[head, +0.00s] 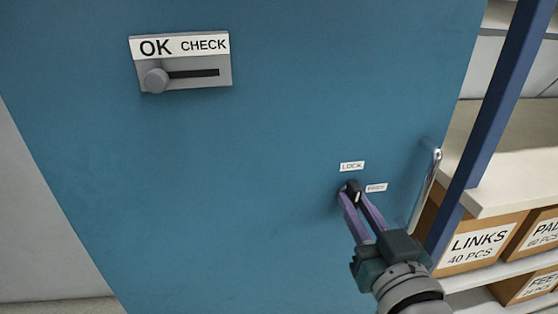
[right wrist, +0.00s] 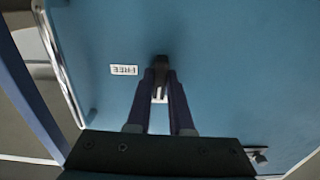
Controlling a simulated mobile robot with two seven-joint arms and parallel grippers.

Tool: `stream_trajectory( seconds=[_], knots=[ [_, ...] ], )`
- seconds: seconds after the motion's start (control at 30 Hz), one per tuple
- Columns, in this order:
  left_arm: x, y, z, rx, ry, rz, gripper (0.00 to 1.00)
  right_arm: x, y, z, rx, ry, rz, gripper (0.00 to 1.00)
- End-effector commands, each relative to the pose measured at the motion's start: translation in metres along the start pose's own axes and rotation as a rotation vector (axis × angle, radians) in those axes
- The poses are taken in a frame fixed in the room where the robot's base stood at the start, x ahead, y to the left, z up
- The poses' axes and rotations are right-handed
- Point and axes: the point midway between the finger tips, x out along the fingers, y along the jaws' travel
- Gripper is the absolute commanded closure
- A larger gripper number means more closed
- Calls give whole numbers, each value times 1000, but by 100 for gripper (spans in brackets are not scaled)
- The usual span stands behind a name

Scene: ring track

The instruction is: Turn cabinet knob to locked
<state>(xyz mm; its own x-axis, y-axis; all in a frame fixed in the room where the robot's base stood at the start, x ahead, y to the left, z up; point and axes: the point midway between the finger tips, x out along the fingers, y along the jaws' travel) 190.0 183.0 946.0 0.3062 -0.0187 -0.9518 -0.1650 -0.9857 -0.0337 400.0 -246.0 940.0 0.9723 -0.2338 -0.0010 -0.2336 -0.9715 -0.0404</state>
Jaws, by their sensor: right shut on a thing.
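The cabinet door (head: 270,140) is a large blue panel filling most of the head view. Its small dark knob (head: 352,188) sits low on the right side, with a LOCK label (head: 352,166) above it and a FREE label (head: 376,187) to its right. My right gripper (head: 357,200) is shut on the knob, with its purple fingers on either side. In the right wrist view, the knob (right wrist: 160,66) is between the fingertips and the FREE label (right wrist: 124,70) appears upside down. A white patch shows between the fingers, unreadable. The knob's exact angle is hard to tell. My left gripper is not in view.
A grey slider plate marked OK CHECK (head: 182,60) is at the upper left of the door, its round handle at the left end. A metal door handle (head: 426,190) stands right of the knob. Beyond a blue post (head: 490,120) are shelves with labelled boxes (head: 480,243).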

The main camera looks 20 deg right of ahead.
Motion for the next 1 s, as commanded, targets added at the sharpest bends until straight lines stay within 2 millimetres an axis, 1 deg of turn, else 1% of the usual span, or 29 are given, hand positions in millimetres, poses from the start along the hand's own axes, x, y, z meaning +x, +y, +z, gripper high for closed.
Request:
stream_trajectory(
  seconds=[0.27,0.67,0.7,0.93,1.0],
  knots=[
    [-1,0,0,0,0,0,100,0,0,-1,-53,4,0,100],
    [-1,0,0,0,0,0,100,1,0,-1,-59,5,-1,100],
    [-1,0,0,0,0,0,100,1,0,-1,-58,4,-1,76],
    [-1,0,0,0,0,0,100,0,0,-1,-57,2,0,50],
    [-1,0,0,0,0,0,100,0,0,-1,-56,2,0,50]
  ],
)
